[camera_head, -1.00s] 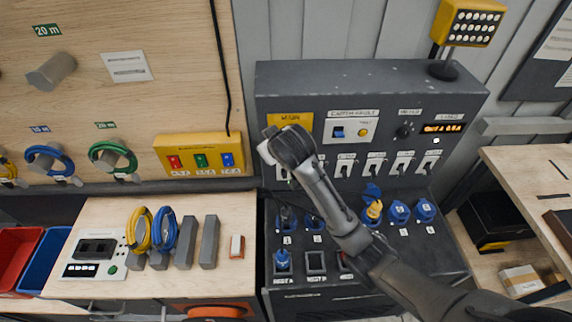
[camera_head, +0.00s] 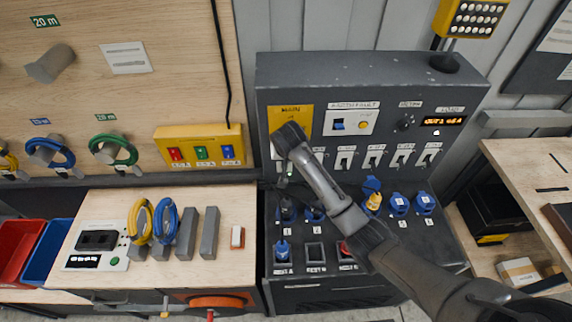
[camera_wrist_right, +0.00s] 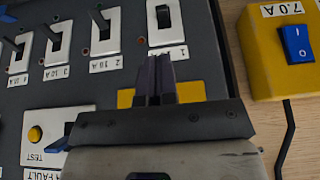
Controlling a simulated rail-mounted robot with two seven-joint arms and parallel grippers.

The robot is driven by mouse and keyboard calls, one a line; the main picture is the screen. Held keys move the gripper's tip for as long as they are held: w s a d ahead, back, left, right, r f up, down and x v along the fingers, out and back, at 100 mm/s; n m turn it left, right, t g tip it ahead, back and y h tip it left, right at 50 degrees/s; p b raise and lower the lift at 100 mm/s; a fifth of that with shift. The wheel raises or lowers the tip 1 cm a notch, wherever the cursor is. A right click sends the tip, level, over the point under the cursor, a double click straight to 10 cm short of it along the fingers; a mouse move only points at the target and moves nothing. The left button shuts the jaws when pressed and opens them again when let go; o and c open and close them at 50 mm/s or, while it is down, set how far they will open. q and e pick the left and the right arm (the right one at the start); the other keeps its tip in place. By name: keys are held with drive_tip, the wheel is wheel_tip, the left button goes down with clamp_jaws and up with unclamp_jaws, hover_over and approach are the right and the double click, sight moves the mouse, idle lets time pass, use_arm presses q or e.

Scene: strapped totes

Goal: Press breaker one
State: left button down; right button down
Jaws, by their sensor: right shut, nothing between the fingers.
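Breaker one (camera_wrist_right: 165,20) is a dark rocker in a white plate labelled 1, at the top of the right wrist view. My right gripper (camera_wrist_right: 155,62) is shut and empty, its fingertips just below that plate in the picture; I cannot tell whether they touch it. In the head view my right wrist covers the left end of the breaker row, and its fingers are hidden. Breaker two (camera_wrist_right: 103,30) is beside breaker one, with more breakers further left. My left gripper is not in view.
The dark panel (camera_head: 385,80) carries a main label, an earth fault plate (camera_head: 351,119) and a display (camera_head: 444,121). Blue plugs (camera_head: 399,203) stand on the ledge below. A yellow switch box (camera_head: 200,147) is left of the panel and also shows in the right wrist view (camera_wrist_right: 268,75).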

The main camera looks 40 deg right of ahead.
use_arm(q)
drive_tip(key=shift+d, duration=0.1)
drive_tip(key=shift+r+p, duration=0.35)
drive_tip(key=shift+p, duration=0.05)
use_arm(e)
drive_tip(key=x, duration=1)
drive_tip(key=shift+a, duration=0.1)
